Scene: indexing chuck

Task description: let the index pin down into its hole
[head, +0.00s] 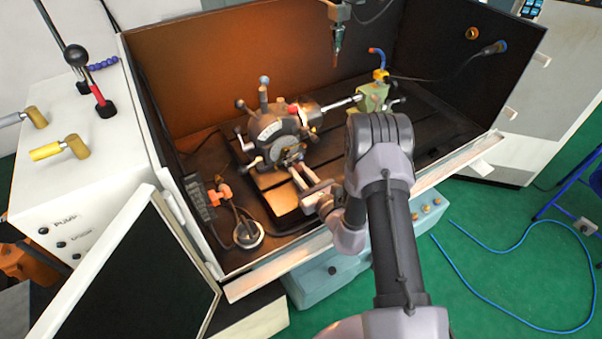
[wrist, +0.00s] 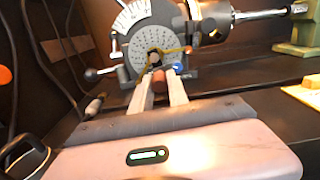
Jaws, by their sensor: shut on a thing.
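The dividing head (head: 272,133) stands in the enclosure, with its holed index plate (wrist: 133,45) facing my gripper in the wrist view. A small reddish-brown knob (wrist: 159,76), seemingly the index pin's, sits between the pale fingertips in front of the plate. My gripper (wrist: 161,78) is shut on this knob. In the head view my gripper (head: 295,171) reaches the near face of the dividing head. Yellow arms (wrist: 172,50) lie across the plate above the knob. The pin's tip and its hole are hidden, so I cannot tell whether the pin is in.
A chuck (head: 307,112) holds a bar towards a green tailstock (head: 374,97). A crank handle (wrist: 95,74) sticks out left of the plate. A round gauge or base (head: 248,235) and cables lie at the front left. A nozzle (head: 338,45) hangs above. The bed's right side is clear.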

